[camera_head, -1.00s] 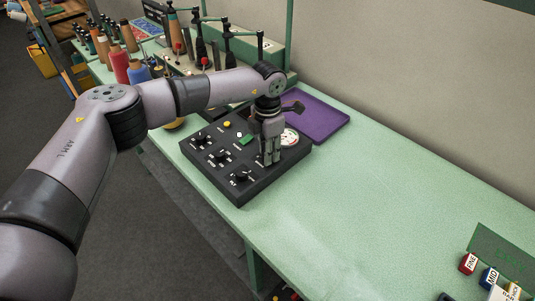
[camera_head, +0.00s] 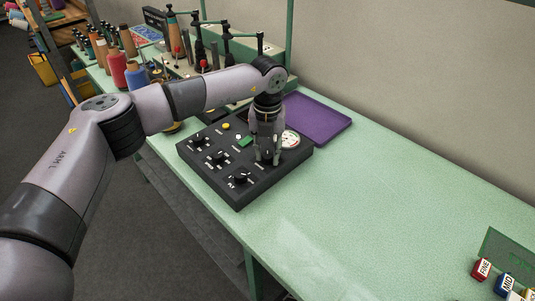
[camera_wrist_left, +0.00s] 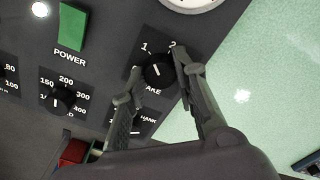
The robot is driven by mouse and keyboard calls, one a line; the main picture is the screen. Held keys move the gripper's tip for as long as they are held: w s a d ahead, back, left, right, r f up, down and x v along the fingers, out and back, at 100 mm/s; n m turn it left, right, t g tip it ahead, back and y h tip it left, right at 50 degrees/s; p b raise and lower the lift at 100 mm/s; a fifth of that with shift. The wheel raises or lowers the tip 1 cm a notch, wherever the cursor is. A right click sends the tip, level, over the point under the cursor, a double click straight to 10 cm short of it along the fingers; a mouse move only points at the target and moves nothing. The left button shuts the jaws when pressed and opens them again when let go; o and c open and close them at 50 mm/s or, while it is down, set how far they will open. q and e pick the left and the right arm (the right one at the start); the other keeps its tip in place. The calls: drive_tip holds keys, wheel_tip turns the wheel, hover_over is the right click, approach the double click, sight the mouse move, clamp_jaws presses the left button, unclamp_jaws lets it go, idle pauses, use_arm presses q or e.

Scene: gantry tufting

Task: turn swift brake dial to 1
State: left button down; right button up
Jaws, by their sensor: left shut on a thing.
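The swift brake dial (camera_wrist_left: 157,74) is a round black knob with a white pointer line, on a black plate marked 1 and 2; part of its label is covered. The pointer points roughly up in the left wrist view, toward the numbers; its exact setting is hard to tell. My left gripper (camera_wrist_left: 153,78) is shut on the dial, one finger on each side. In the head view my left gripper (camera_head: 268,160) points down at the right part of the black control box (camera_head: 240,193) and hides the dial. My right gripper is not in view.
Other dials sit close by, including one marked 150 to 400 (camera_wrist_left: 62,99). A green power button (camera_wrist_left: 72,27) and a white gauge (camera_head: 290,139) are on the box. A purple tray (camera_head: 318,118) lies behind it.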

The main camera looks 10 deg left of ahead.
sight(267, 155)
use_arm(q)
drive_tip(key=shift+r+n, duration=0.1)
drive_tip(key=shift+n, duration=1)
drive_tip(key=shift+b, duration=0.3)
drive_tip(key=shift+w, duration=0.1)
drive_tip(key=c, duration=1.3)
unclamp_jaws()
wheel_tip(267, 155, up, 12)
